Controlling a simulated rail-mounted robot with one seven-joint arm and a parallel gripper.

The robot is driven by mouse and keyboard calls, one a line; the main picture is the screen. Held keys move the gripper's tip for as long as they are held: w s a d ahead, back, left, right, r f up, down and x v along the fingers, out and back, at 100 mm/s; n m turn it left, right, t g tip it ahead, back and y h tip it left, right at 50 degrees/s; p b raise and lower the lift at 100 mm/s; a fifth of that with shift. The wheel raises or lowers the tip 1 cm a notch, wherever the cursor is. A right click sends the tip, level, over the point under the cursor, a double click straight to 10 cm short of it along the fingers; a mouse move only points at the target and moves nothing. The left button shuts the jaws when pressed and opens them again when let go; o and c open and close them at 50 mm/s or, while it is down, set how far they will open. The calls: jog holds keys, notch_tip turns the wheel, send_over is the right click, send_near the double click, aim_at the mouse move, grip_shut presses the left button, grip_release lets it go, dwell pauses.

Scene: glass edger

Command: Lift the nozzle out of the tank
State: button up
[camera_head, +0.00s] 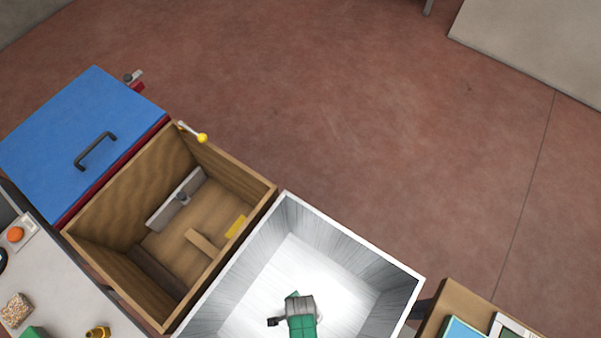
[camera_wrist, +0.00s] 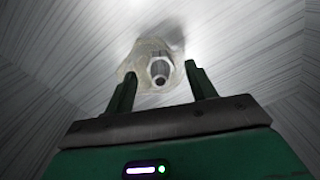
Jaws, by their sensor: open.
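The nozzle (camera_wrist: 159,68) is a small grey, round-ended piece with a dark opening. In the wrist view it is on a pale yellowish patch at the tank's bottom. My gripper (camera_wrist: 161,78) is open, its two green fingers on either side of the nozzle in the picture. I cannot tell how far the fingertips are from it, and no contact shows. The tank (camera_head: 352,240) is an open metal box at the bottom of the head view. My gripper reaches down into it there and hides its fingertips; the nozzle is not visible in that view.
The tank's walls (camera_wrist: 55,65) surround my gripper. A wooden open box (camera_head: 88,262) adjoins the tank on the left, with a yellow-knobbed lever (camera_head: 202,138) on its rim. A blue lid (camera_head: 75,120) lies beyond. A wooden stand (camera_head: 455,295) is right of the tank.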

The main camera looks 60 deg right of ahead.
jog(key=shift+f, duration=0.95)
jog(key=c, duration=1.2)
notch_tip(320, 180, up, 10)
jog(key=p, duration=0.4)
